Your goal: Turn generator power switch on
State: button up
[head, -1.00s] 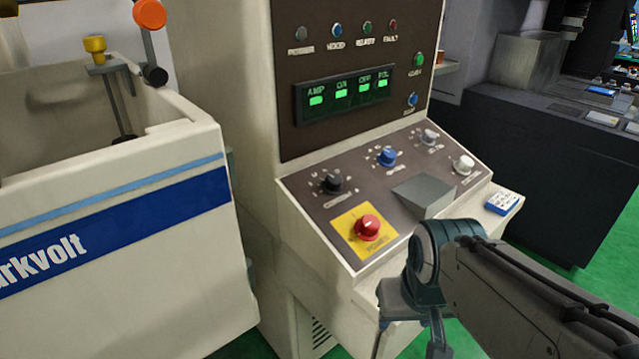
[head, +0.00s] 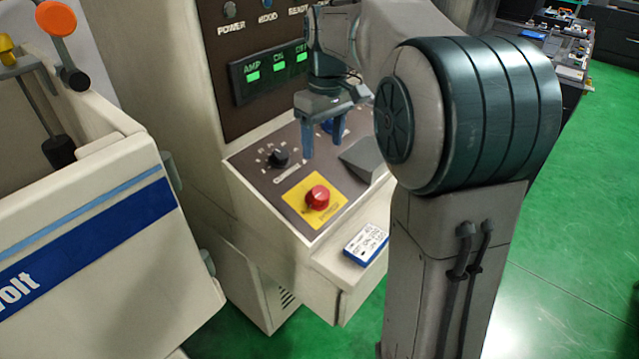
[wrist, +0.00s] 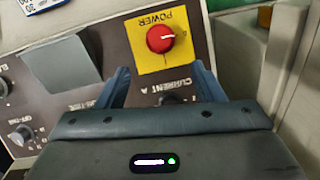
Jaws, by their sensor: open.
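The generator power switch (head: 317,196) is a red rotary knob on a yellow plate (head: 295,200) at the lower front of the sloped control panel. In the wrist view the red knob (wrist: 160,39) sits near the top, on the yellow plate marked POWER. Its white mark points right in that view. My gripper (head: 323,140) is open and empty above the panel, behind the red knob in the head view. In the wrist view the gripper fingers (wrist: 162,82) are spread, with the knob beyond their tips and apart from them.
A black knob (head: 279,157) and a grey wedge-shaped block (head: 362,158) are close to the gripper on the panel. Green floor is free at right.

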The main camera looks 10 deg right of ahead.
aim_at(320, 192)
jog(key=f, duration=0.9)
jog(key=f+p, duration=0.1)
jog(key=f, duration=0.3)
jog(key=shift+s+a+f, duration=0.15)
jog(key=shift+a+f, duration=0.1)
jog(key=shift+a, duration=0.05)
jog(key=shift+c, duration=0.3)
jog(key=c, duration=0.9)
